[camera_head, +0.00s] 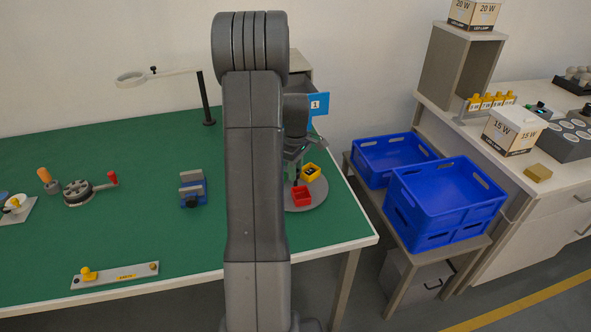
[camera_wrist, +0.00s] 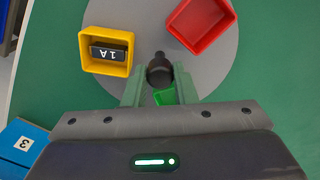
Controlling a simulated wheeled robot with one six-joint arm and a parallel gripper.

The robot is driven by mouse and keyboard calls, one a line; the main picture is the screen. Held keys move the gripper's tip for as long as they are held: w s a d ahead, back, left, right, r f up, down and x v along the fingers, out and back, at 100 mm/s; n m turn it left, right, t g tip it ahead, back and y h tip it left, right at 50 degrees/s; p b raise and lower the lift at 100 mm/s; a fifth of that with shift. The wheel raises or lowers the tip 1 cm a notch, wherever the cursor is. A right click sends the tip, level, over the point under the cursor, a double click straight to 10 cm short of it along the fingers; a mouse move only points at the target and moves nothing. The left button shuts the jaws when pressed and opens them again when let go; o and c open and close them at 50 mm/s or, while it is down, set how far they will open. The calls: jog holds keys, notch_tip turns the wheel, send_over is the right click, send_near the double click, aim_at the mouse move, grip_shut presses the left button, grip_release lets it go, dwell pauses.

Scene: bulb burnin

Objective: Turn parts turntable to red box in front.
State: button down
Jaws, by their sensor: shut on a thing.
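The parts turntable is a round grey disc (camera_head: 312,197) at the right end of the green table. It also shows in the wrist view (camera_wrist: 220,78). On it stand a red box (camera_head: 301,196), a yellow box (camera_head: 311,172) and a green box, seen in part between the fingers in the wrist view (camera_wrist: 165,97). The red box (camera_wrist: 201,24) looks empty; the yellow box (camera_wrist: 106,50) holds a dark block marked 1A. My gripper (camera_wrist: 160,82) is shut on a dark round knob (camera_wrist: 158,69) near the disc's middle. My arm hides part of the table in the head view.
A blue sign marked 1 (camera_head: 316,104) stands behind the turntable; a blue piece marked 3 (camera_wrist: 24,143) is at lower left in the wrist view. A blue vise (camera_head: 193,189) is left of my arm. Blue crates (camera_head: 446,201) stand right of the table.

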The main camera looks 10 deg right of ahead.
jog(key=c, duration=1.2)
grip_release()
jog(key=shift+o, duration=0.2)
notch_tip(320, 180, up, 14)
notch_tip(320, 180, down, 14)
